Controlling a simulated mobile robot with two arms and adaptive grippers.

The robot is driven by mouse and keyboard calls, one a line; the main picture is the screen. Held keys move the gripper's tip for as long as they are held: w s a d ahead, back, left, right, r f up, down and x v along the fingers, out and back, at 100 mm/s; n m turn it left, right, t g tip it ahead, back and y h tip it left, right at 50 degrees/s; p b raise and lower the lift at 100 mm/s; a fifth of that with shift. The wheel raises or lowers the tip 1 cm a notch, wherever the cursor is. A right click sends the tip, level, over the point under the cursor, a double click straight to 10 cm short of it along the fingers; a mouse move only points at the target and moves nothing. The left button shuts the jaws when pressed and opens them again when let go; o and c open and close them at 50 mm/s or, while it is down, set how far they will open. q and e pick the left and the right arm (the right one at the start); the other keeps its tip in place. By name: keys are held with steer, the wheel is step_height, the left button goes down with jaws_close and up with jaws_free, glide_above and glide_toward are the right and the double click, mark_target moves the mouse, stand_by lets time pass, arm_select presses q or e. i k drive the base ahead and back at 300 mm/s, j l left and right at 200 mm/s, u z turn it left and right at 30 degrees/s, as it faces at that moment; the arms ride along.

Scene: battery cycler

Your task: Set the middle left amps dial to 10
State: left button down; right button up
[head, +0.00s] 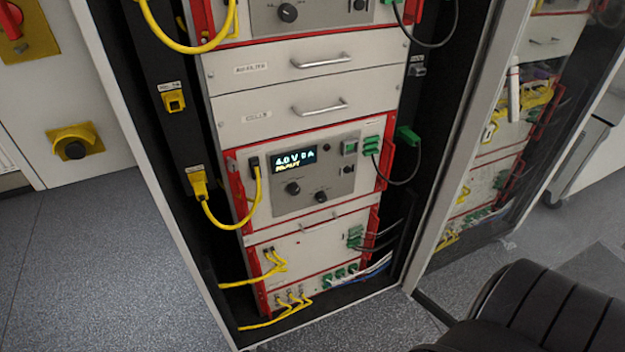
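The middle unit (352,203) of the rack has a grey control panel (340,185) with two black dials. The left dial (293,188) is the larger one, and the right dial (321,197) sits a little lower. The pointer marks on both are too small to read. A small display (294,160) above the left dial appears to read 4.0 V and 0 A, with a yellow line of text below that I cannot read surely. Neither of my grippers is in view, and nothing touches the dials.
A yellow cable (250,215) loops left of the panel and a black cable (405,183) right of it. Drawers with handles (320,106) sit above. A glass door (480,150) stands right. A black padded shape (545,310) fills the lower right corner. Floor at left is clear.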

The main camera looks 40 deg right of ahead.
mark_target(320, 197)
steer(key=z, duration=1.25)
